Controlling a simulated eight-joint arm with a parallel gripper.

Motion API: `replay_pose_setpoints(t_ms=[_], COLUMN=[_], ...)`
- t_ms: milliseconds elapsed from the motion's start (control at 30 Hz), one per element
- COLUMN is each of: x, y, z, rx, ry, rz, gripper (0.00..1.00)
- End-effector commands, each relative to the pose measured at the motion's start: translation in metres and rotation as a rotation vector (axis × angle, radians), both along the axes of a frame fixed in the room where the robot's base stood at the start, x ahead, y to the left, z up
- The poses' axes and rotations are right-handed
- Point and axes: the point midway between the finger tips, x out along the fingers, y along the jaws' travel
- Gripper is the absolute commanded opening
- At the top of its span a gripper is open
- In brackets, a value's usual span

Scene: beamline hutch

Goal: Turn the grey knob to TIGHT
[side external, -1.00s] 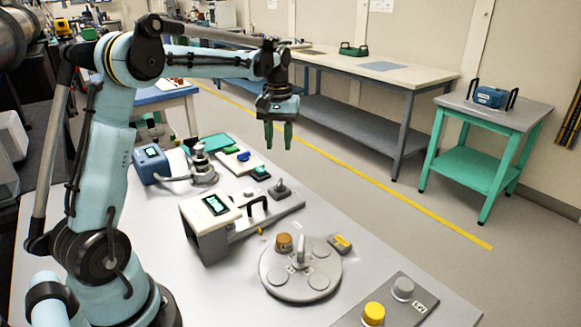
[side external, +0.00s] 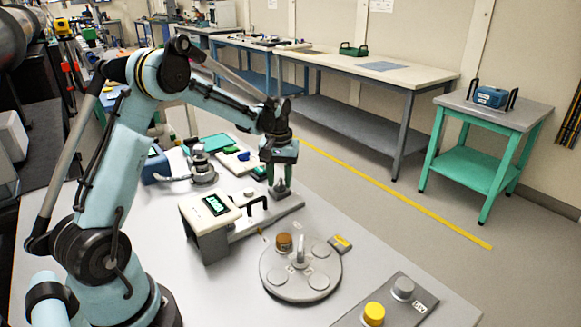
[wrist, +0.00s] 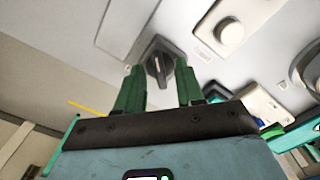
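The dark grey knob (wrist: 158,66) has a raised grip bar with a pale line on it and sits on a square dark base. In the side view it (side external: 280,187) stands at the far end of the grey plate, directly below my gripper (side external: 279,168). In the wrist view my gripper's green fingers (wrist: 159,72) are apart, one on each side of the knob. Nothing is held. I cannot tell whether the fingers touch the knob. No TIGHT marking is readable in either view.
A white round knob (side external: 249,191) stands beside it on the plate, near a black handle (side external: 257,207) and a box with a display (side external: 216,204). A round grey disc (side external: 300,288) and a panel with yellow (side external: 374,313) and light grey (side external: 403,288) caps lie nearer the front.

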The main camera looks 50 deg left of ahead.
Motion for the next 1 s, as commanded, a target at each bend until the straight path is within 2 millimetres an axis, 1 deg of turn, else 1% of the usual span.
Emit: replay_pose_setpoints(t_ms=[67, 100, 333, 733, 867, 1000], x=[0.0, 0.0, 0.0, -0.0001, 0.0, 0.0002], y=[0.0, 0.0, 0.0, 0.0001, 0.0001, 0.0002], z=[0.0001, 0.0002, 0.0004, 0.0006, 0.0006, 0.0006], rx=[0.0, 0.0, 0.0, 0.0, 0.0, 0.0], ry=[0.0, 0.0, 0.0, 0.0, 0.0, 0.0], rz=[0.0, 0.0, 0.0, -0.029, -0.083, -0.176], gripper=[0.37, 0.36, 0.0, 0.0, 0.0, 0.0])
